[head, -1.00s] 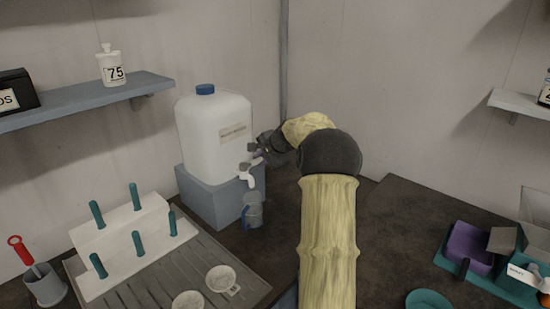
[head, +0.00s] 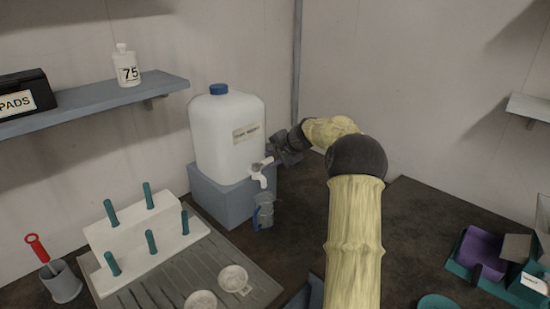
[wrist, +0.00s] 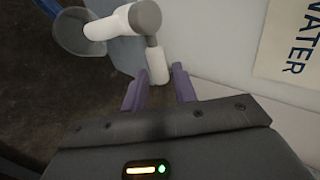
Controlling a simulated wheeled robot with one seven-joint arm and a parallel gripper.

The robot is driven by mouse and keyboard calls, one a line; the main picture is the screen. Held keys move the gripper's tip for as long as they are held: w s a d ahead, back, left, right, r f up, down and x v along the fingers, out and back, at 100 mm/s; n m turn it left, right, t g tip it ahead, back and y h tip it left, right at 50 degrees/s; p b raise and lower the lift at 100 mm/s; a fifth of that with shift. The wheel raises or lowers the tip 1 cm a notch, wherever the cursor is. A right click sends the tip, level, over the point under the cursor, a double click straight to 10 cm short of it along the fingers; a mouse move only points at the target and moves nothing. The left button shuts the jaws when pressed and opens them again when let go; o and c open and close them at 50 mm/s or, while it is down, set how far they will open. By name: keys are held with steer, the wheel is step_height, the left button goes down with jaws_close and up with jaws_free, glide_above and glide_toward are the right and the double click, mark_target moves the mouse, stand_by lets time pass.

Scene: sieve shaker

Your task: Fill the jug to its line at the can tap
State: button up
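The white water can (head: 228,140) with a blue cap stands on a blue-grey block (head: 222,196). Its white tap (head: 257,176) sticks out low at the front right; in the wrist view the tap (wrist: 118,24) has a grey end and a short lever (wrist: 156,62). The clear jug (head: 264,211) with a blue handle stands under the tap; its rim shows in the wrist view (wrist: 72,40). Its line and water level cannot be made out. My gripper (wrist: 158,78) is open, its purple fingers apart, with the lever's white tip just ahead between them. It is beside the tap.
A white rack (head: 145,240) with teal pegs and a grey draining board (head: 175,277) with two dishes lie left of the jug. A grey cup (head: 62,283) holds a red-handled tool. A shelf (head: 95,103) is above. Purple and teal trays (head: 483,255) lie right.

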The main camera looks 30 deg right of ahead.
steer(key=shift+o, duration=1)
steer(key=shift+s+d+r, duration=0.1)
steer(key=shift+s+d+r, duration=0.15)
steer(key=shift+s+r, duration=0.05)
steer(key=shift+r, duration=0.05)
steer(key=b+v, duration=0.1)
steer(key=v, duration=1.5)
steer(key=shift+s, duration=0.15)
steer(key=shift+r, duration=0.1)
